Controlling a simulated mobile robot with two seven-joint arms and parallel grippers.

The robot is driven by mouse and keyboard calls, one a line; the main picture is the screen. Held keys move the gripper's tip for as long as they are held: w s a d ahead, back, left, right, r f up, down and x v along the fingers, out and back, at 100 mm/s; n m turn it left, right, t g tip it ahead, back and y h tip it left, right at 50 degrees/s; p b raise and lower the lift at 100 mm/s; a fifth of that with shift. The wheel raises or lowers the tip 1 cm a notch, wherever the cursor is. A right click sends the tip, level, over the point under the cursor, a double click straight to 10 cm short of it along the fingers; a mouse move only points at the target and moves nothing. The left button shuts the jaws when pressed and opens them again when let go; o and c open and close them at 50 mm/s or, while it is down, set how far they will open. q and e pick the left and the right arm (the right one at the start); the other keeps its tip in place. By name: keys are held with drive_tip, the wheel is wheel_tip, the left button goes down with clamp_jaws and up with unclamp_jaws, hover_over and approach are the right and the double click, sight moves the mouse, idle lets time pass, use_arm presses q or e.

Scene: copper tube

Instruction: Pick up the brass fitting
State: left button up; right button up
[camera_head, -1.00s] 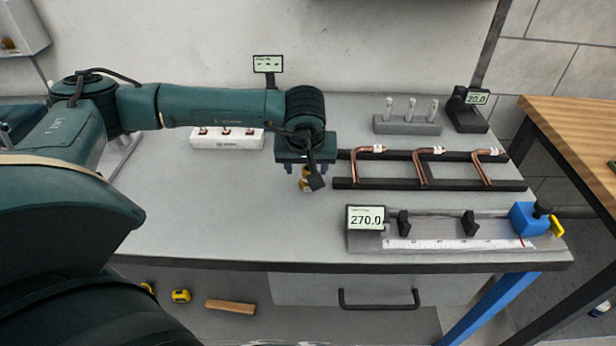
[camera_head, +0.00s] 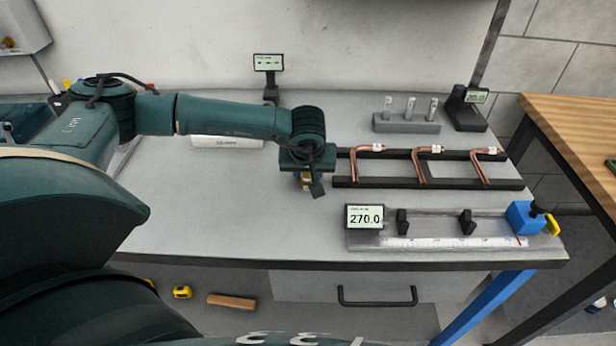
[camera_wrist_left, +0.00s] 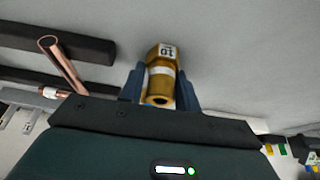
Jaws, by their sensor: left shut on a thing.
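The brass fitting (camera_wrist_left: 160,82) is a gold hexagonal piece with a white label and an open end. In the left wrist view it sits between the two blue fingers of my left gripper (camera_wrist_left: 160,90), which is shut on it. In the head view my left gripper (camera_head: 307,184) points down over the grey bench, left of the rack. Only a small gold part of the fitting (camera_head: 305,182) shows there, the rest hidden by the gripper. I cannot tell whether it clears the bench top. My right gripper is not in view.
A black rack (camera_head: 345,183) with three bent copper tubes stands right of the gripper. A measuring fixture (camera_head: 440,243) reading 270.0 lies in front. A white block (camera_head: 228,142) is partly behind my arm. The bench's (camera_head: 220,215) front left is clear.

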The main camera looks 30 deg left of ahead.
use_arm(q)
clamp_jaws()
